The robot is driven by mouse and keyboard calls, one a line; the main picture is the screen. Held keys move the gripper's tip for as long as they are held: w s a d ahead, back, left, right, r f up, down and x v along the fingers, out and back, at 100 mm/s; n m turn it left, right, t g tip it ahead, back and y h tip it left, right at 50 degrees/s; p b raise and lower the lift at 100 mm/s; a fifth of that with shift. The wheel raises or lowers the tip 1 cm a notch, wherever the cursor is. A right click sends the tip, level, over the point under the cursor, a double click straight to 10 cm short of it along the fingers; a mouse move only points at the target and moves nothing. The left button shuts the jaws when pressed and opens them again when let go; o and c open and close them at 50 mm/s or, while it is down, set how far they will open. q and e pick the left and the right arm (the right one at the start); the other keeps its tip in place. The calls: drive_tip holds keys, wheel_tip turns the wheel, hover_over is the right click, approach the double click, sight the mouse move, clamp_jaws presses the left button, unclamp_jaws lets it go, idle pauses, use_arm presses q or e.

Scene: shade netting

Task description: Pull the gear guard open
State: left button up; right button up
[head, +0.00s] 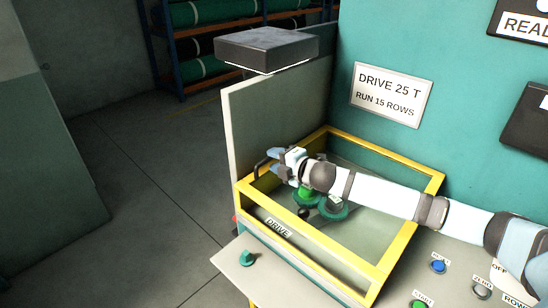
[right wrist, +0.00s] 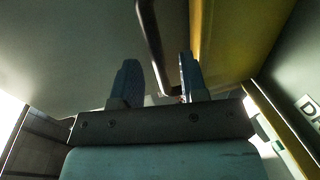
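The gear guard is a yellow-framed box (head: 325,244) with see-through panels, standing against the teal machine. Green gears (head: 333,208) show inside it, partly hidden by my right arm. A dark bar handle (head: 257,169) sits at the guard's left end; it also shows in the right wrist view (right wrist: 149,30). My right gripper (head: 271,159) reaches across the guard to this handle. In the right wrist view its two blue fingers (right wrist: 158,62) are apart, with the bar running between them and a gap visible. Contact with the bar cannot be told. My left gripper is out of view.
A pale upright panel (head: 275,115) stands behind the guard, with a dark box (head: 266,48) above. A green knob (head: 246,258) is on the ledge in front. Buttons, including a blue one (head: 438,266), lie at lower right. The floor at left is clear.

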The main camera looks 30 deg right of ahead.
drive_tip(key=shift+w+a+f, duration=0.1)
drive_tip(key=shift+w+a, duration=0.05)
drive_tip(key=shift+w, duration=0.25)
drive_tip(key=shift+c, duration=0.3)
clamp_jaws()
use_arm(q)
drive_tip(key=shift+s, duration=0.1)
use_arm(e)
drive_tip(key=shift+s, duration=0.1)
